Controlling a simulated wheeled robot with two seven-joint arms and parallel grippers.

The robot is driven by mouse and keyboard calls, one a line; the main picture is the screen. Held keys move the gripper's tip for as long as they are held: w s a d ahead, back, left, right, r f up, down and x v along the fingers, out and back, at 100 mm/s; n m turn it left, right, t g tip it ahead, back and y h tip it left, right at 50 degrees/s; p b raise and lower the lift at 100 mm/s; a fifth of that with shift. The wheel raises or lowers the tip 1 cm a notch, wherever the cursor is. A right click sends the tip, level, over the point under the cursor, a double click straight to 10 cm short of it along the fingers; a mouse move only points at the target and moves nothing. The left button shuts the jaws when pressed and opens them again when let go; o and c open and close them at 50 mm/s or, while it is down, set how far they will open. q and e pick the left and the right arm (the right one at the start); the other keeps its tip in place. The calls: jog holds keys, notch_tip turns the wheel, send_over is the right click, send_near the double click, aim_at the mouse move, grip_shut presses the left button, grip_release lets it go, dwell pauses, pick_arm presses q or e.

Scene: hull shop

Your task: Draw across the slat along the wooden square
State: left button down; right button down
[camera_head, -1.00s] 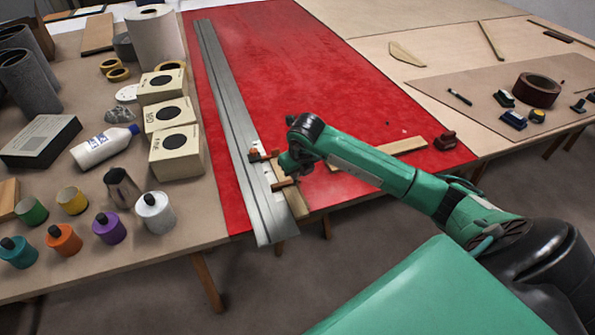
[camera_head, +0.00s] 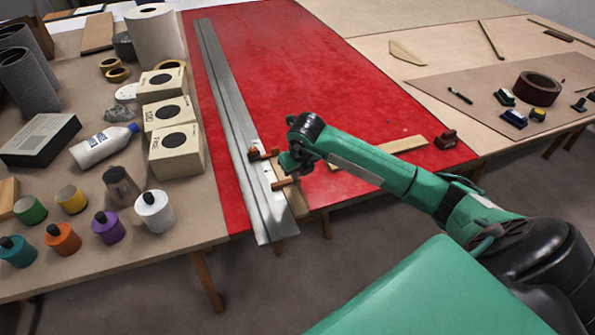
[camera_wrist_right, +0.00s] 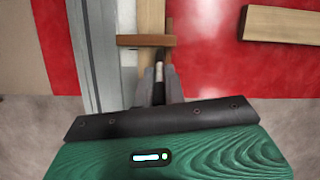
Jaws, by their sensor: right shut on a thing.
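My right gripper (camera_wrist_right: 159,88) is shut on a slim dark pen-like tool (camera_wrist_right: 159,68) with a pale tip, pointing away from the wrist. The tip is close to the reddish-brown bar of the wooden square (camera_wrist_right: 146,41); I cannot tell whether they touch. The bar lies across a pale wooden slat (camera_wrist_right: 151,14), beside a grey metal rail. In the head view the slat (camera_head: 293,201) and the square's bar (camera_head: 283,183) show at the red table's front edge, and my right gripper (camera_head: 287,168) is just above them, partly hidden by its wrist. My left gripper is out of view.
A long metal rail (camera_head: 238,125) runs along the red tabletop (camera_head: 300,75). A wooden strip (camera_head: 400,146) and a dark red block (camera_head: 445,140) lie to the right. Bottles, jars and boxes (camera_head: 176,150) crowd the left table. The red top's far part is clear.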

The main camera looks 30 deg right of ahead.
jog(key=shift+w+a+b, duration=0.15)
jog(key=shift+a+b, duration=0.2)
jog(key=shift+a, duration=0.2)
dwell(0.4)
jog(key=shift+a+f+b, duration=0.2)
jog(key=shift+f+b, duration=0.35)
jog(key=shift+b, duration=0.2)
jog(key=shift+a, duration=0.2)
jog(key=shift+w+a+f+b, duration=0.1)
jog(key=shift+a+f+b, duration=0.1)
jog(key=shift+b, duration=0.15)
jog(key=shift+a+f+b, duration=0.25)
jog(key=shift+b, duration=0.25)
dwell(0.3)
jog(key=shift+w+a+r+p, duration=0.1)
jog(key=shift+r+p, duration=0.25)
jog(key=shift+r, duration=0.2)
notch_tip(320, 180, up, 13)
jog(key=a+p, duration=0.1)
jog(key=p, duration=0.5)
jog(key=shift+w+a+f+p, duration=0.15)
jog(key=shift+w+a+p, duration=0.15)
jog(key=shift+p, duration=0.1)
